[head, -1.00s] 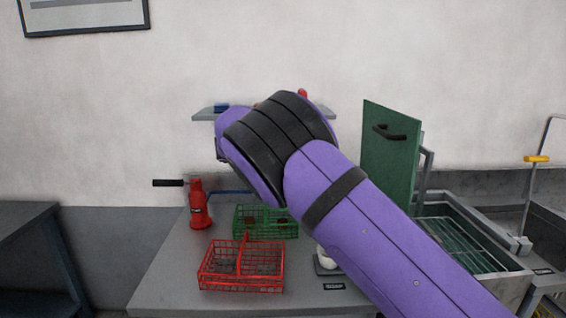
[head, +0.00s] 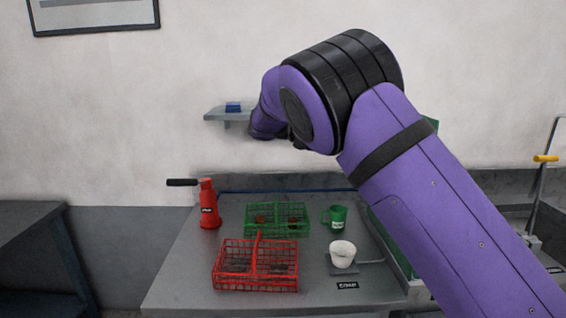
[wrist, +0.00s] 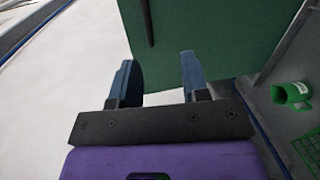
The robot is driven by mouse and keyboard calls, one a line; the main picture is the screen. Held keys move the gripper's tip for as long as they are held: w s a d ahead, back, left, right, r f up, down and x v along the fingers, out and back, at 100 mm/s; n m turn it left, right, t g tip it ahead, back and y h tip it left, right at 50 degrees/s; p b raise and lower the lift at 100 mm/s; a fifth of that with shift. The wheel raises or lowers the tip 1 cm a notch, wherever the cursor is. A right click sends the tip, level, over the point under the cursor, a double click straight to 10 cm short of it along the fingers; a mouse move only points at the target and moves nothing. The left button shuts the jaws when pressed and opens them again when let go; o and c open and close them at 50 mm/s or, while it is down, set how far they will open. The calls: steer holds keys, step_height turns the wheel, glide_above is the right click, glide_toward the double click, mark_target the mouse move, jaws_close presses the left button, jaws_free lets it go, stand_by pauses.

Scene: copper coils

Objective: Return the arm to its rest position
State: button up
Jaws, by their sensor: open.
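My purple arm is raised across the right of the head view, bent at a black-banded joint above the bench. My gripper (wrist: 160,80) shows in the wrist view with its two blue fingers apart and nothing between them. A green panel (wrist: 205,30) lies beyond the fingers there.
On the bench (head: 180,285) stand a red basket (head: 256,266), a green basket (head: 277,219), a green mug (head: 335,217), a white cup (head: 343,254) and a red bottle-like tool (head: 208,204).

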steer(key=s+d+r+y, duration=0.3)
steer(key=s+d+y, duration=0.7)
steer(key=s+d, duration=0.7)
steer(key=s+f+t+y, duration=0.1)
steer(key=s+t+y, duration=0.2)
steer(key=s, duration=0.9)
steer(key=s+f+t+y, duration=0.2)
steer(key=s+t+y, duration=0.1)
steer(key=s, duration=1)
steer(key=shift+s+d+f+m, duration=0.15)
steer(key=shift+d+f+m, duration=0.15)
steer(key=shift+d+m, duration=0.15)
steer(key=shift+o, duration=0.2)
